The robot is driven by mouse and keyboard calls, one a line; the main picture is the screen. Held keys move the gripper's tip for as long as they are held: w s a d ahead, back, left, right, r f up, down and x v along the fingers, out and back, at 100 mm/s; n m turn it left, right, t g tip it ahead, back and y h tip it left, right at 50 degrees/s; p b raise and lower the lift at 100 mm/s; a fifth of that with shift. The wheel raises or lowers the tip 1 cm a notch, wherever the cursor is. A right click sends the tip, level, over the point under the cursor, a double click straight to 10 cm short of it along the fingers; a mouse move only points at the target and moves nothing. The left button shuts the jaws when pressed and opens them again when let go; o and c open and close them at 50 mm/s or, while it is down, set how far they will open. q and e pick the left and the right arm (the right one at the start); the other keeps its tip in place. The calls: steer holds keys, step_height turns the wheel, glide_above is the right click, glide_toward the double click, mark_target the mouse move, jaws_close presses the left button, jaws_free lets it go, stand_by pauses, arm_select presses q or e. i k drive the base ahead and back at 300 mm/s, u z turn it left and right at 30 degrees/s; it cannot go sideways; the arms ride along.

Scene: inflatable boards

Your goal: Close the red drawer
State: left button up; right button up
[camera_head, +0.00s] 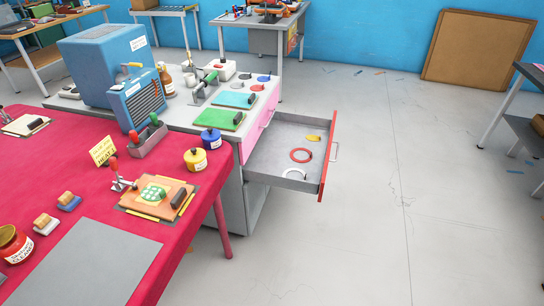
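The red drawer (328,157) is pulled out from the right side of the grey cabinet. Its red front panel carries a pale handle (335,151). Inside the open grey tray lie a red ring (301,155), a white ring (294,174) and a small yellow item (313,138). A pink drawer front (260,124) on the same cabinet looks shut. Neither of my grippers shows in the head view.
The red-covered table (75,178) with tools, jars and boards stands at the left, close to the drawer. The floor (420,210) right of the drawer is clear. A brown board (478,48) leans on the blue wall. Another table (530,110) stands at the right edge.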

mark_target(267, 160)
steer(key=k, duration=1.15)
steer(key=z, duration=1.25)
steer(key=i, duration=1.15)
steer(key=u, duration=0.5)
steer(key=i, duration=0.65)
steer(key=u, duration=0.65)
